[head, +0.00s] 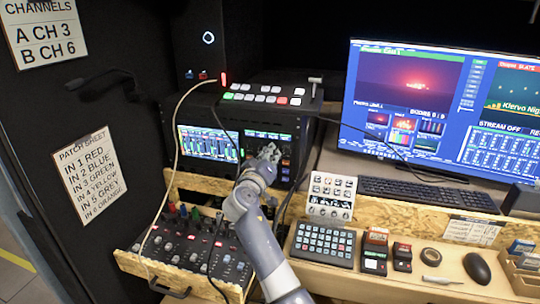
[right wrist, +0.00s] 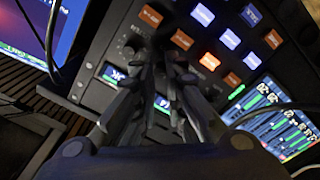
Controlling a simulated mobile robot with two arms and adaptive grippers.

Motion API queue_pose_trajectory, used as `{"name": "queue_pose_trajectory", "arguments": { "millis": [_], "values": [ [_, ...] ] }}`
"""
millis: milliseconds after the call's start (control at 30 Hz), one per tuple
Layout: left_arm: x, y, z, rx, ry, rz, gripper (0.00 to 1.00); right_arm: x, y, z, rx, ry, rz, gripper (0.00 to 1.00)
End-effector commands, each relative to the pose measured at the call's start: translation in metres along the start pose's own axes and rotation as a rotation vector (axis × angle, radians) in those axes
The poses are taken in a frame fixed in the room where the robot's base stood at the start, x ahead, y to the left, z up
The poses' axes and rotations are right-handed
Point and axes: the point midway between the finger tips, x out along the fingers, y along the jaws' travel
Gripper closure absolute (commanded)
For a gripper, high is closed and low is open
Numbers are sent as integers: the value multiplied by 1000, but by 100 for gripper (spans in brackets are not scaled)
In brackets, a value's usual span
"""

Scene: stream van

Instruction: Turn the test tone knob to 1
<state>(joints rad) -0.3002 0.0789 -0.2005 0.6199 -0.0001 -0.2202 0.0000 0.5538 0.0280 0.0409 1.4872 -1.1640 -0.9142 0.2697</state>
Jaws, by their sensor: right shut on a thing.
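My right gripper (head: 268,153) reaches up to the front of the right-hand rack unit (head: 284,135), below its lit screen. In the right wrist view my right gripper (right wrist: 152,62) has its fingers drawn together at the dark panel, shut on a small knob between the tips. The fingers hide most of the knob, and I cannot read its label or pointer position. The panel's lit buttons, such as an orange one (right wrist: 209,61) and a white one (right wrist: 203,14), lie beside the fingers. My left gripper is out of view.
A video switcher (head: 268,96) sits on top of the rack. A thin cable (head: 179,125) hangs at the left, and dark cables cross near my arm. A mixer (head: 195,248) lies below, left of my arm. A keypad (head: 323,243) and monitor (head: 440,105) are to the right.

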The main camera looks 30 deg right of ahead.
Motion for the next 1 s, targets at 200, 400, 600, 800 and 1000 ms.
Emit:
{"name": "queue_pose_trajectory", "arguments": {
  "millis": [200, 400, 600, 800, 1000],
  "values": [
    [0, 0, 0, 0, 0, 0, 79, 1, 2, -1, 0, 3, 3, 100],
    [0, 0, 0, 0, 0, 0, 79, 1, 2, -1, 1, 2, 3, 79],
    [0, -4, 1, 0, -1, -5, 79, 0, 1, 0, 1, 0, 1, 79],
    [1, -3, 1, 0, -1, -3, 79, 0, 0, 1, 11, -1, 1, 79],
    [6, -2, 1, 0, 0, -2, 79, 0, -1, 1, 136, 0, 0, 79]
  ]
}}
